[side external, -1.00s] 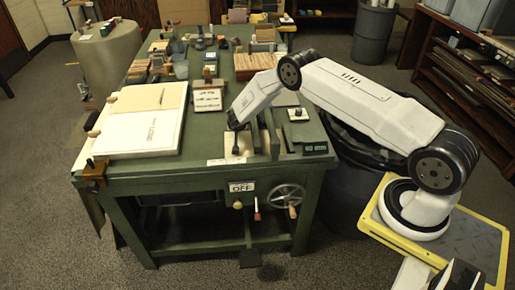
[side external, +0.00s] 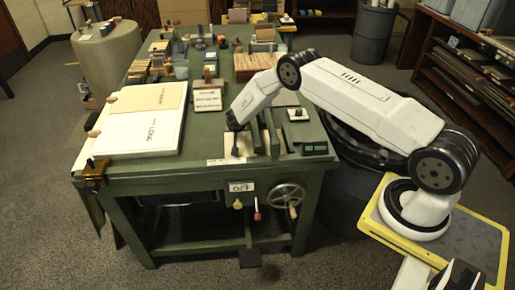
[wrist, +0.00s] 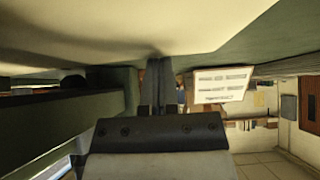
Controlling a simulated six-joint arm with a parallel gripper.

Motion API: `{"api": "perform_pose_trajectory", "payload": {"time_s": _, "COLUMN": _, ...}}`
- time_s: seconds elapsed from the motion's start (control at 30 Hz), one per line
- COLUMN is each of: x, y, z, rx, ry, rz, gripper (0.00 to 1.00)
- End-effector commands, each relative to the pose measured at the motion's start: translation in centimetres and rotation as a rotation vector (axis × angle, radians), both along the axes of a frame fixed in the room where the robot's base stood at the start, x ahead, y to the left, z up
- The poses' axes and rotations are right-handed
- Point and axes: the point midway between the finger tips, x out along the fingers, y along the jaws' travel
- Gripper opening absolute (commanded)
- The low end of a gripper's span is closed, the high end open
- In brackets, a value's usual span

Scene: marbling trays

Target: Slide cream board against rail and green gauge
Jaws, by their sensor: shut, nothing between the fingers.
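A cream board (side external: 246,142) lies on the green bench, partly hidden behind my gripper in the side view. In the wrist view a broad cream surface (wrist: 100,30), seemingly this board, fills the top. My gripper (side external: 236,152) points down with its fingers together and empty. Its fingertips (wrist: 158,60) are at the cream surface; I cannot tell whether they touch it. A dark green bar (side external: 273,136), seemingly the rail, stands right of the board. A green bar also shows at left in the wrist view (wrist: 60,125). I cannot pick out the green gauge with certainty.
Large pale boards (side external: 140,130) cover the bench's left side. A dark box (side external: 314,148) sits at the right front corner, near a small knobbed white block (side external: 297,114). A printed card (side external: 208,100) and many tools lie farther back. A handwheel (side external: 287,195) is below the front edge.

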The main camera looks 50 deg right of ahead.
Motion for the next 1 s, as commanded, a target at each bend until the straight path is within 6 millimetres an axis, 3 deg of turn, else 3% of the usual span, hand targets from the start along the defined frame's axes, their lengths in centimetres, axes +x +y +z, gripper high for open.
{"api": "perform_pose_trajectory", "payload": {"time_s": 1.0, "x": 0.2, "y": -0.9, "z": 4.8, "rx": 0.001, "ry": 0.001, "rz": 0.001, "gripper": 0.0}}
